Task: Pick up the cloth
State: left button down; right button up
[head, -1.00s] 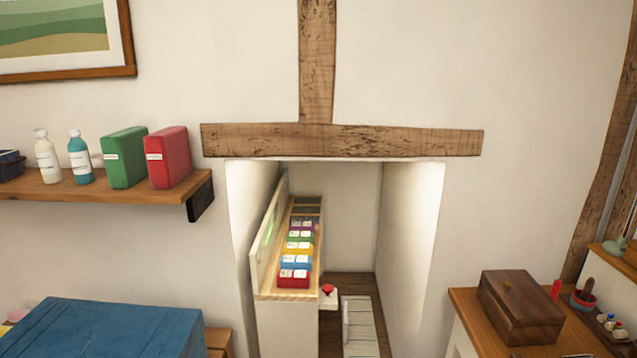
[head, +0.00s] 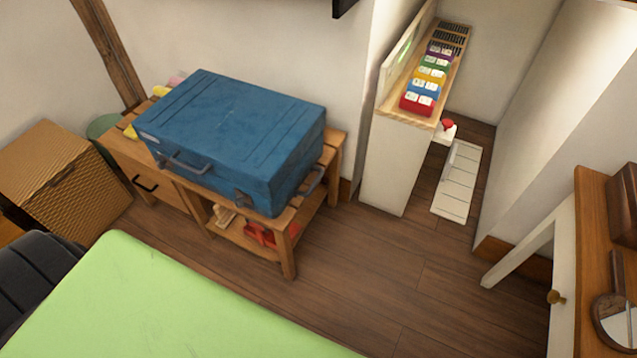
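I cannot make out a cloth for certain. Small yellow and pink items (head: 160,91) show partly behind the left end of a blue case (head: 235,120); I cannot tell whether they are cloth. The case lies shut on a wooden bench (head: 335,155) and hides most of its top. Red items (head: 268,235) lie on the bench's lower shelf, too small to tell what they are. Neither gripper is in view.
A light green flat surface (head: 160,310) fills the lower left. A woven box (head: 65,175) stands left of the bench. A narrow alcove holds a rack of coloured boxes (head: 420,90). A wooden-topped table (head: 595,230) stands right. The wooden floor (head: 400,270) between is clear.

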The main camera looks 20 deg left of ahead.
aim_at(129, 133)
jog(key=k+j+u, duration=0.15)
jog(key=u, duration=1.8)
jog(key=z, duration=0.3)
jog(key=i+j+z, duration=0.7)
jog(key=j+z, duration=0.2)
